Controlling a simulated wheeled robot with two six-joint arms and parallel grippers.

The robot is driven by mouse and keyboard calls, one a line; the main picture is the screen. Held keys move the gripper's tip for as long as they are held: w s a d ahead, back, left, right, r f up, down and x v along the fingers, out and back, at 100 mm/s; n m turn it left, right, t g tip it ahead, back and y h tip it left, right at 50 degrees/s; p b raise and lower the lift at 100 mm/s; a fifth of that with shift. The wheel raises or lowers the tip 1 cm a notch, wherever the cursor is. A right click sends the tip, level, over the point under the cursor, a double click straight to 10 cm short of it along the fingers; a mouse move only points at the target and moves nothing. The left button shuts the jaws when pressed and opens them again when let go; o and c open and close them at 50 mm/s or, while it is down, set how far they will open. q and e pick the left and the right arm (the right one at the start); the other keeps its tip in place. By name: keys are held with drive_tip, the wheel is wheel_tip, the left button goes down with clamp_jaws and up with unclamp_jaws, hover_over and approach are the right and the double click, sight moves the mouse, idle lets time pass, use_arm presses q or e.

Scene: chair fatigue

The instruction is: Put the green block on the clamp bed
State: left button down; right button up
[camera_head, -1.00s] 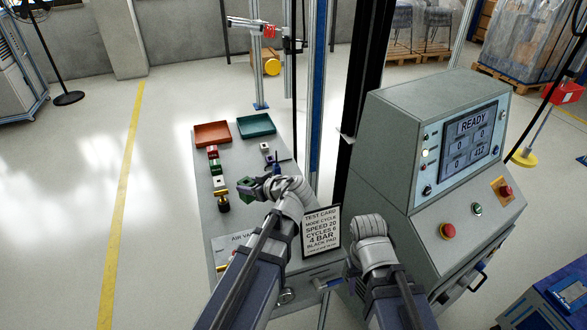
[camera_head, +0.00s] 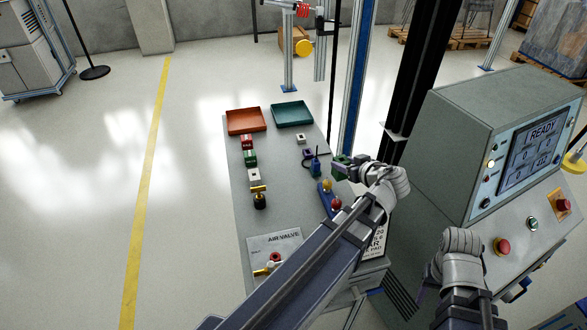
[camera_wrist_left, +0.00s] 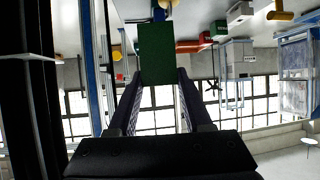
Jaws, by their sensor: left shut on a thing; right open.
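My left gripper (camera_head: 352,168) is shut on a green block (camera_head: 340,163), held above the right side of the table near the dark upright. In the left wrist view the same green block (camera_wrist_left: 156,52) sits between the fingertips. Another green piece (camera_head: 250,158) lies in the row on the left side of the table. My right gripper (camera_head: 428,287) is low in front of the console and apart from the table; its fingers are mostly hidden. I cannot clearly pick out the clamp bed.
An orange tray (camera_head: 246,121) and a teal tray (camera_head: 291,114) lie at the table's far end. A blue bottle (camera_head: 316,166) and a blue lever part (camera_head: 326,198) with yellow and red knobs are near my left gripper. The grey console (camera_head: 470,135) reads READY.

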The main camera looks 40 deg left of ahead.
use_arm(q)
drive_tip(key=w+a+f+n+g+b, duration=0.1)
drive_tip(key=a+f+n+g+b, duration=0.1)
drive_tip(key=a, duration=1.1)
drive_tip(key=y+b, duration=0.1)
drive_tip(key=b, duration=0.9)
hover_over(290, 179)
drive_tip(key=shift+n+g, duration=0.4)
wheel_tip(290, 179, down, 10)
drive_tip(key=shift+a+f, duration=0.15)
drive_tip(key=shift+f, duration=0.05)
drive_tip(key=shift+r, duration=0.15)
drive_tip(key=shift+c, duration=1.6)
unclamp_jaws()
